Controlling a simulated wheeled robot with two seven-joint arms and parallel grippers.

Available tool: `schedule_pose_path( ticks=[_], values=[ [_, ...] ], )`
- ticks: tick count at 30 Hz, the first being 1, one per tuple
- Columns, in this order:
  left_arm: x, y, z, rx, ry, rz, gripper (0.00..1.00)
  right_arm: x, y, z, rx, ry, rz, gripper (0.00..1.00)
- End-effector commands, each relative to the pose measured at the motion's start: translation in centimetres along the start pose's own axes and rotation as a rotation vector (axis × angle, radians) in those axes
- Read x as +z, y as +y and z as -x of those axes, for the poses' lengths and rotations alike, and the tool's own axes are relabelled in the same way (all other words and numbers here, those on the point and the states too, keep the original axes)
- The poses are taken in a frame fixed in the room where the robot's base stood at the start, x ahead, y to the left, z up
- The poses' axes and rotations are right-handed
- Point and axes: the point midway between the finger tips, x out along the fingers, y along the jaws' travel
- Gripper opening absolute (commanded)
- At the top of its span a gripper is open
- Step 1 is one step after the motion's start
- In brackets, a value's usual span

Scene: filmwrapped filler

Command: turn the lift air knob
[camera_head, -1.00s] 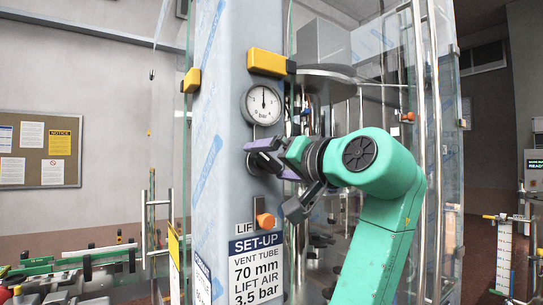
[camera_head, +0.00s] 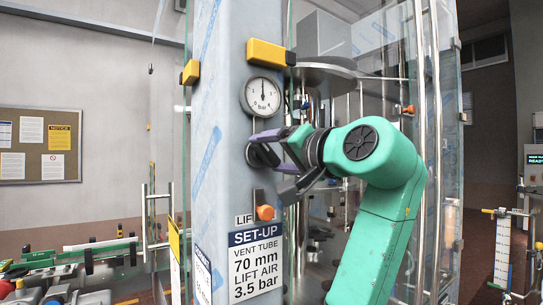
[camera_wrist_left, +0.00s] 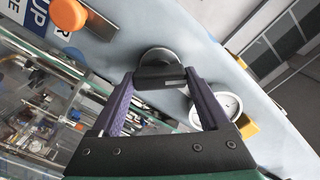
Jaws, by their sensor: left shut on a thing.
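The lift air knob (camera_head: 262,156) is a dark round knob on the front of the grey column, below the gauge. My left gripper (camera_head: 265,151) reaches it from the right, with its purple fingers shut on the knob's sides. In the left wrist view, the dark knob (camera_wrist_left: 158,74) sits between the two purple finger ends. The round white gauge (camera_head: 262,97), marked bar, is above the knob with its needle pointing about straight up. The set-up label (camera_head: 257,265) reads vent tube 70 mm and lift air 3.5 bar. My right gripper is not in view.
A yellow block (camera_head: 267,53) juts out above the gauge. Glass panels and steel posts (camera_head: 424,130) stand to the right. A notice board (camera_head: 40,145) hangs at the left.

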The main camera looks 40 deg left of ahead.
Motion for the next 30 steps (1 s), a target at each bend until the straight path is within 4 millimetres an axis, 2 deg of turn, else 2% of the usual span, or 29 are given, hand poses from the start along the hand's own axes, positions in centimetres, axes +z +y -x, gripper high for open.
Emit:
schedule_pose_path(
  ticks=[30],
  values=[
    [0.3,0.2,0.0,0.006,-0.006,-0.954,0.23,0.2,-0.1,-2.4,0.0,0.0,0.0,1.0]
  ],
)
